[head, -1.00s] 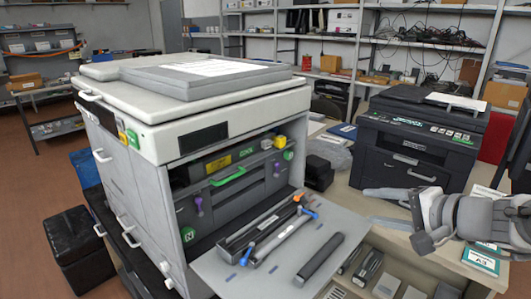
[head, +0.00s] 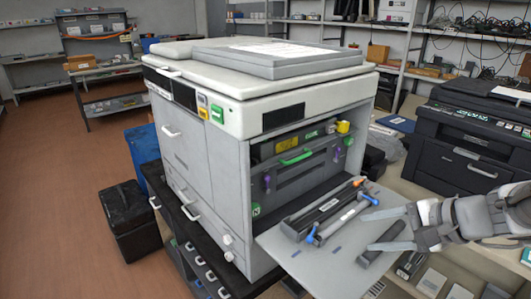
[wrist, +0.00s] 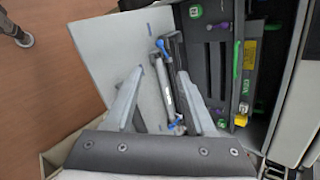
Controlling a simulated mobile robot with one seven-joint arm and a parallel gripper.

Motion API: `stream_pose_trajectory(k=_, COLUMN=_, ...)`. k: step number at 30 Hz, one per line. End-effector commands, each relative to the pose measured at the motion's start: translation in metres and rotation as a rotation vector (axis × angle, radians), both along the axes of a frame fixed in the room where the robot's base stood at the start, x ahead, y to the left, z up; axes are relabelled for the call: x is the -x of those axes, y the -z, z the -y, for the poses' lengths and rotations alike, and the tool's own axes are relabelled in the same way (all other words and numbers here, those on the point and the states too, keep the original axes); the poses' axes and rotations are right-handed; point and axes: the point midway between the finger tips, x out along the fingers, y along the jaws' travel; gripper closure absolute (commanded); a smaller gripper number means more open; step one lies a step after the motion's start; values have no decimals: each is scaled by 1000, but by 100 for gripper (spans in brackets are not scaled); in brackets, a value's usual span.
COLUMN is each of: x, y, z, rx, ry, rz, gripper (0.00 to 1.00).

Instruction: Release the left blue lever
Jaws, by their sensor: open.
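A grey and white printer (head: 205,140) stands with its front open. On its fold-down panel (head: 290,262) lie a dark unit (head: 325,214) and a grey bar beside it. The bar has a blue lever at its left end (head: 313,236) and another at its right end (head: 369,200). In the wrist view, one blue lever (wrist: 161,45) is at the bar's far end and the other (wrist: 177,129) is between my fingers near the palm. My gripper (head: 366,230) is open and empty, above the panel's right part; it also shows in the wrist view (wrist: 160,75).
Inside the printer are two purple levers (head: 267,183) and a green handle (head: 297,158). A black printer (head: 470,140) stands at right. The panel's left part (wrist: 105,50) is clear.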

Motion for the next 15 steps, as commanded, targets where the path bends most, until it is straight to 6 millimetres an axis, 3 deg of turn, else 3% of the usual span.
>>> stream_pose_trajectory(k=5, x=-7, y=12, z=-7, rx=-3, ry=-2, rz=-5, gripper=44)
stream_pose_trajectory(k=15, x=-47, y=60, z=-42, rx=-3, ry=-3, rz=-5, gripper=44)
